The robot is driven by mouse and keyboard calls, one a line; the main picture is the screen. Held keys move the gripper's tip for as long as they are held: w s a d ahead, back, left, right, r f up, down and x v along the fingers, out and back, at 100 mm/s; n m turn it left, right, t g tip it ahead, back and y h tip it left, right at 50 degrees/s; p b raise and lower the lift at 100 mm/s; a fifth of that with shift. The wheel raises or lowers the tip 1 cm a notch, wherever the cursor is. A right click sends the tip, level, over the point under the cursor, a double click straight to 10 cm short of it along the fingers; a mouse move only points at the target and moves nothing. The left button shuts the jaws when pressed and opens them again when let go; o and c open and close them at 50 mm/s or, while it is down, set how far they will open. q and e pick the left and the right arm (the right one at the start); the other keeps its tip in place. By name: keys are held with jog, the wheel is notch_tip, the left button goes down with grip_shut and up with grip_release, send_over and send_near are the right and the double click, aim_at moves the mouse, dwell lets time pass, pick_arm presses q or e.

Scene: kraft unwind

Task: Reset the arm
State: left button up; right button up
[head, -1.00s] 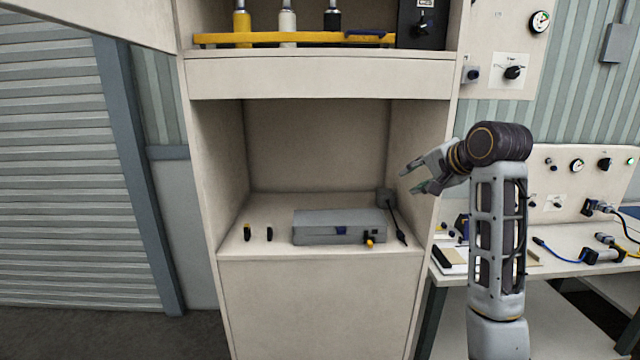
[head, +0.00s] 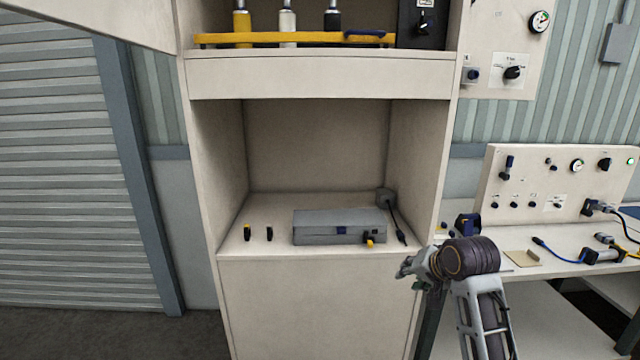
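My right arm comes in from the lower right of the head view. Its gripper (head: 404,272) is in front of the right edge of the cabinet's lower front, below the shelf level. It points left and is seen nearly end on, so its finger opening is not clear. I see nothing held in it. My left arm and gripper are not in view.
A workbench with a control panel (head: 550,185) stands right, behind my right arm. The cabinet's upper shelf holds bottles on a yellow rack (head: 300,39).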

jog(key=s+a+f+n+g+h, duration=0.15)
jog(key=s+f+n, duration=0.25)
jog(key=s+f, duration=0.95)
jog(key=s+d+f+n+g, duration=0.1)
jog(key=s+f+n+g, duration=0.25)
jog(key=s+f, duration=1)
jog(key=s+f+g, duration=0.1)
jog(key=s+f, duration=0.1)
jog(key=f, duration=1.3)
jog(key=s+f, duration=0.3)
jog(key=f, duration=1.3)
jog(key=s+d+f, duration=0.3)
jog(key=s+f, duration=0.6)
jog(key=s, duration=0.1)
jog(key=s+d+f+n+g, duration=0.1)
jog(key=s+d+f, duration=0.1)
jog(key=s+f, duration=0.8)
jog(key=shift+s+d, duration=0.4)
jog(key=shift+s, duration=0.25)
